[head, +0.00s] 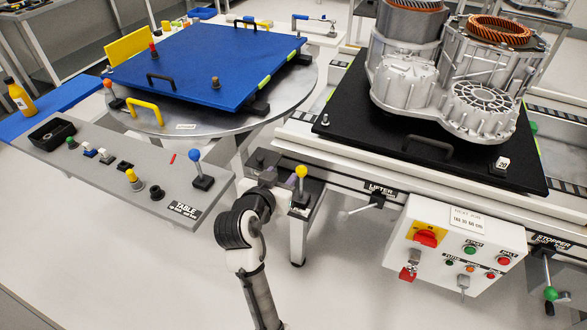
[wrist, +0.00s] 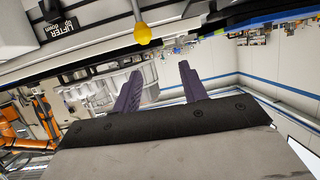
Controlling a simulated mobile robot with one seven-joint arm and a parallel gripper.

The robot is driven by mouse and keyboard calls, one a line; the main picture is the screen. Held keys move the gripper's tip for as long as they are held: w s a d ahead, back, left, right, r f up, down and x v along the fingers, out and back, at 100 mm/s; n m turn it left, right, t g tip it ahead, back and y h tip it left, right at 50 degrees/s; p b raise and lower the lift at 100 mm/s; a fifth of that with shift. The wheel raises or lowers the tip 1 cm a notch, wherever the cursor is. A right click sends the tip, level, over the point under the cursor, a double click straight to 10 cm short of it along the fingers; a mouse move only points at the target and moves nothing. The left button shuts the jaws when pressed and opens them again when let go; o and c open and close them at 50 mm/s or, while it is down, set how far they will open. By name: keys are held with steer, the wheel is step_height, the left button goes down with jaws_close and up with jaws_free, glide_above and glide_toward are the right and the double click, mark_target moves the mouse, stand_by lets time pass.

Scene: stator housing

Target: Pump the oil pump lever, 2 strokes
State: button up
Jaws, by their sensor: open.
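No lever in view carries a readable oil pump label. A lever with a yellow knob (head: 301,171) stands upright on a small bracket at the left end of the conveyor, beside the LIFTER sign (head: 381,190). My gripper (head: 289,181) is just left of this lever, partly hidden by my own wrist. In the wrist view my gripper (wrist: 162,73) shows two purple fingers spread apart with nothing between them. The yellow knob (wrist: 143,34) appears beyond the fingertips, slightly left of their middle, apart from them. The LIFTER sign (wrist: 62,27) shows upside down at upper left.
A grey control panel (head: 100,172) with a blue-knobbed lever (head: 195,157) lies left. The round table (head: 205,122) bears a blue plate (head: 205,65). Stator housings (head: 450,70) stand on a black plate (head: 345,125). A white switch box (head: 455,248) and green-knobbed lever (head: 550,293) are at right.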

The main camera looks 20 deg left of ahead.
mark_target(301, 169)
steer(key=shift+m+h, duration=0.3)
steer(key=shift+h, duration=0.1)
steer(key=shift+w+d+f+b, duration=0.3)
steer(key=shift+w+f, duration=0.5)
steer(key=shift+w, duration=0.6)
steer(key=shift+w+d+f+b, duration=0.35)
steer(key=shift+w+f, duration=0.5)
steer(key=shift+w, duration=0.5)
steer(key=shift+w+d+f+b, duration=0.3)
steer(key=shift+w+f, duration=0.5)
steer(key=shift+w, duration=0.6)
steer(key=shift+w, duration=0.2)
steer(key=shift+c, duration=0.3)
steer(key=c, duration=0.6)
steer(key=shift+g, duration=0.3)
steer(key=s+f+b, duration=0.1)
steer(key=s, duration=0.1)
steer(key=s+f+b, duration=0.1)
steer(key=s, duration=0.2)
steer(key=s+f+b, duration=0.1)
steer(key=s, duration=0.2)
steer(key=shift+s+a+f, duration=0.1)
steer(key=shift+f, duration=0.25)
steer(key=shift+c, duration=0.6)
steer(key=shift+r, duration=0.1)
jaws_close()
steer(key=shift+r, duration=0.1)
